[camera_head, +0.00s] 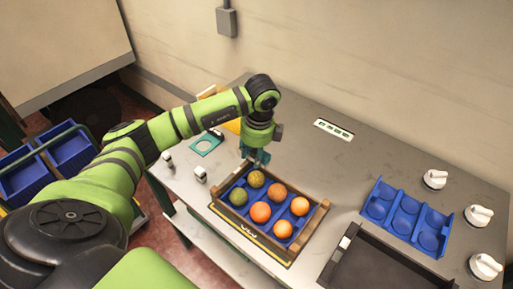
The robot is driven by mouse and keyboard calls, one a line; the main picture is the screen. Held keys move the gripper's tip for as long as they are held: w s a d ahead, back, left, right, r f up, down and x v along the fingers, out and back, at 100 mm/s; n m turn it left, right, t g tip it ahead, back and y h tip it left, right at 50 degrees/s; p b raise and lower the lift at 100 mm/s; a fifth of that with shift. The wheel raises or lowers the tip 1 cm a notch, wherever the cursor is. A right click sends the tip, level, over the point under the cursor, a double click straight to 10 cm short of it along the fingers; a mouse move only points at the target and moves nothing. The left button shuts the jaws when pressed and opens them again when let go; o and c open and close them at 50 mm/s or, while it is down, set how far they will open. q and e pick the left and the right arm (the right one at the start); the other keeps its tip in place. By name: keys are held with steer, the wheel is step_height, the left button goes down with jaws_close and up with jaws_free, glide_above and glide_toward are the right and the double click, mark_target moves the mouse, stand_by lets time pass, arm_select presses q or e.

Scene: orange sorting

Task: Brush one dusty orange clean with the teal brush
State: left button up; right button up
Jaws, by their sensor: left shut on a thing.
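A wooden-sided crate (313,221) with a blue insert stands on the grey table and holds several fruits. Two at its left are dull yellow-green, a rear one (256,179) and a front one (238,196). A brownish-orange one (277,192) sits at the back, and brighter oranges (260,212) fill the other places. I cannot tell for sure which is dusty. My left gripper (257,158) points down at the crate's back-left edge, just behind the rear yellow-green fruit. It is shut on a teal thing, apparently the teal brush, mostly hidden by the gripper. My right gripper is not in view.
A teal square holder (207,143) lies on the table left of the gripper. A blue compartment tray (407,217), a dark tray (375,266) and white knobs (478,215) are at the right.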

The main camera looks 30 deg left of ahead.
mark_target(253, 175)
arm_select(q)
steer(key=shift+s+f+b, duration=0.15)
steer(key=shift+f+b, duration=0.25)
steer(key=shift+f, duration=0.25)
step_height(253, 175, down, 3)
steer(key=shift+f+b, duration=0.2)
steer(key=shift+b, duration=0.9)
steer(key=shift+f+b, duration=0.3)
steer(key=shift+f, duration=0.2)
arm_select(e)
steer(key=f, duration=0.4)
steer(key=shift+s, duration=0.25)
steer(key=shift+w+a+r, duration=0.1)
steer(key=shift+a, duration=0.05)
arm_select(q)
steer(key=shift+f+b, duration=0.45)
steer(key=shift+f, duration=0.05)
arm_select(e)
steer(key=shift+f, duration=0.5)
arm_select(q)
steer(key=shift+d, duration=0.1)
